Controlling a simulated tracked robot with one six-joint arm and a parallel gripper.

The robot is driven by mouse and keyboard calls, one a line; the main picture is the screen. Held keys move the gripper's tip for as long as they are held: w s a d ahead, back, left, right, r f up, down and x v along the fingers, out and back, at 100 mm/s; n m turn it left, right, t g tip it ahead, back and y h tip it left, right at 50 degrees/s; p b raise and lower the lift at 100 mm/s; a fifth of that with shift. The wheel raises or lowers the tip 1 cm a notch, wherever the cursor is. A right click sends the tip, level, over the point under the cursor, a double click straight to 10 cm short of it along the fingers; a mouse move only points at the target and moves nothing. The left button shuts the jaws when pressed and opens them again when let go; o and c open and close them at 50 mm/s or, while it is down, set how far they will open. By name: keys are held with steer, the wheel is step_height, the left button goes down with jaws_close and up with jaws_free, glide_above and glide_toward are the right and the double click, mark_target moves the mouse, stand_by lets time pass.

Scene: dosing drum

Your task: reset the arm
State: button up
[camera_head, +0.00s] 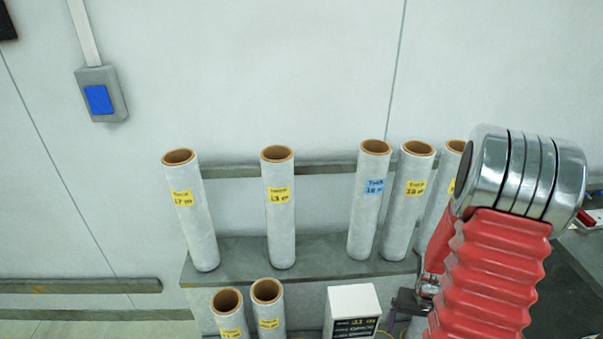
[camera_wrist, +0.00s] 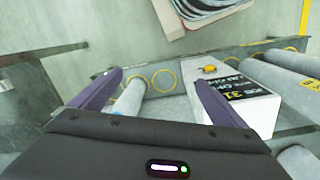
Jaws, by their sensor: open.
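My gripper (camera_wrist: 159,79) is open in the wrist view, its two dark purple fingers apart with nothing held between them. A grey tube lies in view past the left finger, and a white box with a black display (camera_wrist: 250,92) is just beyond the right finger. In the head view my red ribbed arm with a silver joint fills the right side. The dark gripper (camera_head: 410,300) shows small at the arm's lower left, beside the white box (camera_head: 353,308); its fingers are hard to make out there.
Several labelled grey tubes stand upright on a grey shelf (camera_head: 290,262); the rightmost is partly behind my arm. Two more tubes (camera_head: 230,312) stand lower in front. Yellow rings (camera_wrist: 163,80) mark the surface below. A blue-faced wall box (camera_head: 99,99) hangs upper left.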

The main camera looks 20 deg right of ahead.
steer(key=a+r+n+t, duration=0.3)
steer(key=a+r, duration=1.1)
steer(key=r, duration=0.3)
steer(key=s+a+r+n+t, duration=0.1)
steer(key=a+r+n+t, duration=0.2)
steer(key=a+r, duration=1.1)
step_height(320, 180, up, 4)
steer(key=shift+f+n, duration=0.1)
steer(key=shift+n, duration=0.2)
steer(key=shift+s, duration=0.1)
steer(key=shift+c, duration=0.2)
stand_by(0.6)
